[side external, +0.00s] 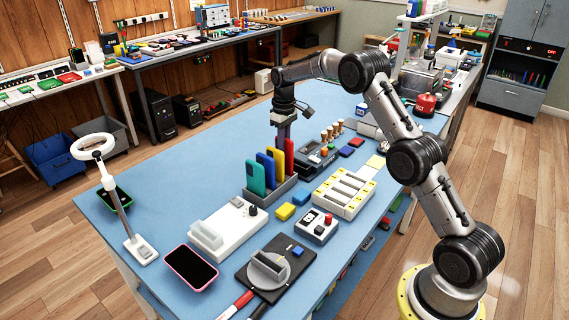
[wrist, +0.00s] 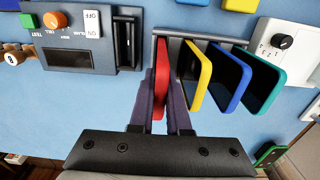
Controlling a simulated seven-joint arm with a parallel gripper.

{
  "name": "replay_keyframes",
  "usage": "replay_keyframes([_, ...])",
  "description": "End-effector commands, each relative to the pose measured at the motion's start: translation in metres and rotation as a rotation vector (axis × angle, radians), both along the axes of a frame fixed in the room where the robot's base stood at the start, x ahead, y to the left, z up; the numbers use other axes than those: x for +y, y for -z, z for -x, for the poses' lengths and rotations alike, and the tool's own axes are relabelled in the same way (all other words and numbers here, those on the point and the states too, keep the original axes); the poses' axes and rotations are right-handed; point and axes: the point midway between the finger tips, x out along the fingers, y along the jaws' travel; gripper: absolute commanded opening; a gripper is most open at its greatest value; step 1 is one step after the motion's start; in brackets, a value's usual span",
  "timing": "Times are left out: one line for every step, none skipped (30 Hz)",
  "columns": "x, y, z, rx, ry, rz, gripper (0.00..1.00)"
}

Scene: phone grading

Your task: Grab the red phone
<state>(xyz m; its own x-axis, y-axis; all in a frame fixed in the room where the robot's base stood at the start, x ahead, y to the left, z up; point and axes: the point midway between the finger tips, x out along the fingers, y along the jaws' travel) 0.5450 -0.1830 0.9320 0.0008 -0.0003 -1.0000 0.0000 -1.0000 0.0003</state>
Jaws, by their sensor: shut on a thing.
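The red phone (side external: 289,158) stands upright in the right end slot of a grey rack (side external: 272,193), beside a yellow, a blue and a teal phone. My gripper (side external: 284,138) comes down from above at the red phone. In the wrist view the red phone (wrist: 161,80) lies between the two purple fingers of my gripper (wrist: 161,100), which are shut on it. The yellow phone (wrist: 197,78) is close beside the right finger there. The red phone's lower part is hidden by the rack in the side view.
The blue phone (side external: 265,166) and teal phone (side external: 255,177) share the rack. A dark device with an orange knob (side external: 323,152) stands close on the right. A white tray with slots (side external: 345,192) and a pink-rimmed phone (side external: 190,268) lie nearer. The blue table's left part is mostly clear.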

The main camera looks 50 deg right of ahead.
Motion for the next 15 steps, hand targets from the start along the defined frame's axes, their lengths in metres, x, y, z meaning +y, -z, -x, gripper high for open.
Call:
replay_keyframes([0.000, -0.004, 0.000, -0.002, 0.000, 0.001, 0.00])
replay_keyframes([0.000, -0.005, 0.000, -0.002, 0.000, 0.001, 0.00])
replay_keyframes([0.000, -0.006, 0.000, -0.001, 0.000, 0.000, 0.00])
replay_keyframes([0.000, -0.006, 0.000, 0.000, 0.000, 0.000, 0.00])
replay_keyframes([0.000, -0.007, 0.000, 0.000, 0.000, 0.000, 0.00])
replay_keyframes([0.000, -0.007, 0.000, 0.000, 0.000, 0.000, 0.00])
replay_keyframes([0.000, -0.008, 0.000, 0.000, 0.000, 0.000, 0.00])
replay_keyframes([0.000, -0.009, 0.000, -0.001, 0.000, 0.000, 0.00])
replay_keyframes([0.000, -0.010, 0.000, -0.001, 0.000, 0.000, 0.00])
replay_keyframes([0.000, -0.012, 0.000, -0.001, 0.000, 0.000, 0.00])
replay_keyframes([0.000, -0.013, 0.000, -0.002, 0.000, 0.001, 0.00])
replay_keyframes([0.000, -0.016, 0.000, -0.002, 0.000, 0.001, 0.00])
replay_keyframes([0.000, -0.018, 0.000, -0.002, 0.000, 0.001, 0.00])
replay_keyframes([0.000, -0.020, 0.000, -0.002, 0.000, 0.001, 0.00])
replay_keyframes([0.000, -0.023, 0.000, -0.002, 0.000, 0.001, 0.00])
